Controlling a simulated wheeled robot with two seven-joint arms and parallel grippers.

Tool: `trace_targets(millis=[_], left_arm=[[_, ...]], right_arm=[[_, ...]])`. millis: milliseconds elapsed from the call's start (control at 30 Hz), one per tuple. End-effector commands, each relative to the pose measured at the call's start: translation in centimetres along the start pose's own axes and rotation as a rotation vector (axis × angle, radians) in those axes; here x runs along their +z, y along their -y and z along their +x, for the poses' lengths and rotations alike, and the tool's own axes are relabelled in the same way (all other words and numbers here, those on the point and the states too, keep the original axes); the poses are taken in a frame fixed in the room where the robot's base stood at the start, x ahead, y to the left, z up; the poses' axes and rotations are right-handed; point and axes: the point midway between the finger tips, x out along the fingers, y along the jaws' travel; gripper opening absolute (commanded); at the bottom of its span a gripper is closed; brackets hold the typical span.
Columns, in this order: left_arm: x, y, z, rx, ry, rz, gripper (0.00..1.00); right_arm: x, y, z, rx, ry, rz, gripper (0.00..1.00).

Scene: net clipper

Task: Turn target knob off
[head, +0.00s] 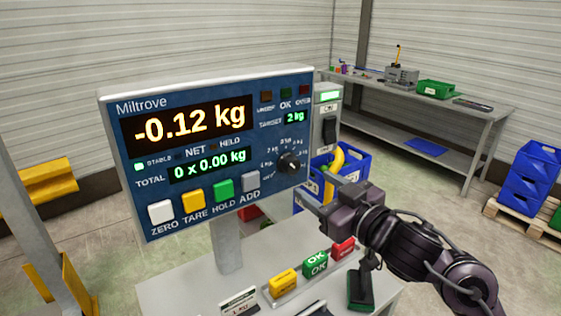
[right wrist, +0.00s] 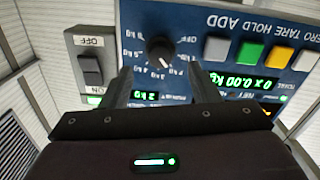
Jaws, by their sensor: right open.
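The target knob (head: 289,163) is a black dial at the lower right of the blue Miltrove panel (head: 140,200). The small green display (head: 294,118) above it reads 2 kg. The knob also shows, upside down, in the right wrist view (right wrist: 159,51), with marks around it and OFF at one end. My right gripper (head: 315,186) is open in front of the panel, just below and right of the knob. In the right wrist view its fingers (right wrist: 161,76) lie to either side below the knob, apart from it and empty. My left gripper is not in view.
A box with a black ON/OFF rocker switch (head: 329,130) adjoins the panel's right side. White, yellow, green and grey buttons (head: 223,191) line the panel's bottom. Yellow, green and red blocks (head: 315,263) lie on the table below. Blue crates (head: 530,178) stand at far right.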

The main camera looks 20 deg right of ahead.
Motion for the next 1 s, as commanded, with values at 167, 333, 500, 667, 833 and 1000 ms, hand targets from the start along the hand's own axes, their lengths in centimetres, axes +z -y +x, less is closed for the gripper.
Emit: trace_targets(millis=[167,333,500,667,833,1000], left_arm=[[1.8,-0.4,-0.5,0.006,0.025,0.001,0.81],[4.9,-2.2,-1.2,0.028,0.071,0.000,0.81],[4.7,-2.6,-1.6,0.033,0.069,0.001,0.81],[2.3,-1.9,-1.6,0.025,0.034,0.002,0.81],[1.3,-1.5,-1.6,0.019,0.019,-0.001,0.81],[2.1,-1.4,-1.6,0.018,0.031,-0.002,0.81]], right_arm=[[-0.4,-0.1,1.6,-0.004,-0.008,0.004,0.55],[-0.4,-0.1,4.5,-0.005,-0.007,0.005,0.55],[-0.3,-0.1,6.8,-0.003,-0.006,0.004,0.55],[-0.2,0.0,7.7,-0.004,-0.004,0.001,0.55],[-0.2,0.0,7.8,-0.003,-0.004,0.001,0.55],[-0.2,0.0,7.8,-0.003,-0.004,0.001,0.43]])
